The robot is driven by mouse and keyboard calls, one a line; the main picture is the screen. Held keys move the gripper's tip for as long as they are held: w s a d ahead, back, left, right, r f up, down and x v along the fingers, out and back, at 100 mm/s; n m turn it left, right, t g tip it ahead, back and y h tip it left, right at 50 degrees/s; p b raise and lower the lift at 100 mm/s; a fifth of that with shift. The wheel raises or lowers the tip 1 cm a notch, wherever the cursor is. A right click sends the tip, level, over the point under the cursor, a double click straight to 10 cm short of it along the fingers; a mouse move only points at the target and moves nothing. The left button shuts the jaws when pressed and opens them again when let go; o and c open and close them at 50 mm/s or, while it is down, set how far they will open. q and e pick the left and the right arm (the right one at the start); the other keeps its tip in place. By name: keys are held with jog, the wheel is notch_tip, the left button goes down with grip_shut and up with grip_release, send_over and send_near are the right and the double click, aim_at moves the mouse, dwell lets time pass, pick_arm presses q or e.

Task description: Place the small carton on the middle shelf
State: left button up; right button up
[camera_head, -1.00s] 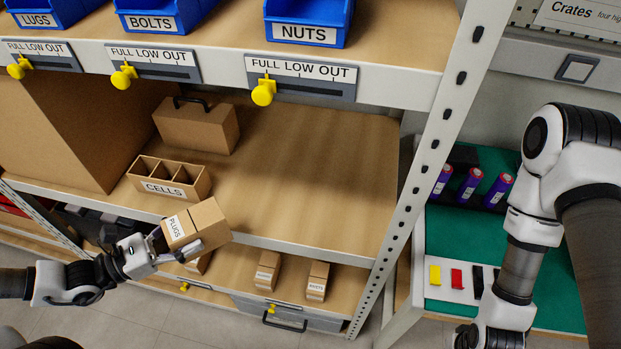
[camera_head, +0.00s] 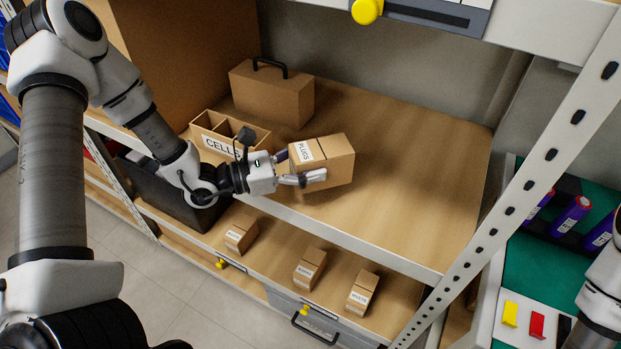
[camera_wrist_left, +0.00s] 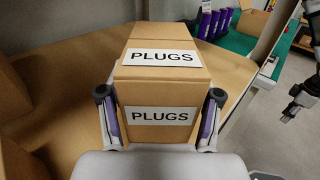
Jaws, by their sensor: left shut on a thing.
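The small carton (camera_head: 325,163) is a brown box labelled PLUGS. It is over the front part of the middle shelf (camera_head: 420,190), right of the CELLS box; I cannot tell whether it touches the board. My left gripper (camera_head: 300,168) is shut on the carton. In the left wrist view the carton (camera_wrist_left: 160,85) sits between the two fingers (camera_wrist_left: 160,125), with PLUGS labels on its top and near face. My right arm shows only in part at the right edge of the head view, and its gripper is out of the picture.
The divided CELLS box (camera_head: 215,135) and a brown case with a black handle (camera_head: 272,95) stand on the left of the shelf. A large carton (camera_head: 190,50) stands farther left. A perforated upright (camera_head: 540,165) bounds the right. Several small cartons (camera_head: 310,268) sit below. The shelf's right half is clear.

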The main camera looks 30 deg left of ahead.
pick_arm(q)
notch_tip(320, 180, down, 4)
jog(key=shift+r, duration=0.25)
jog(key=shift+w, duration=0.1)
jog(key=shift+f+b, duration=0.15)
jog(key=shift+b, duration=0.15)
jog(key=o, duration=1.3)
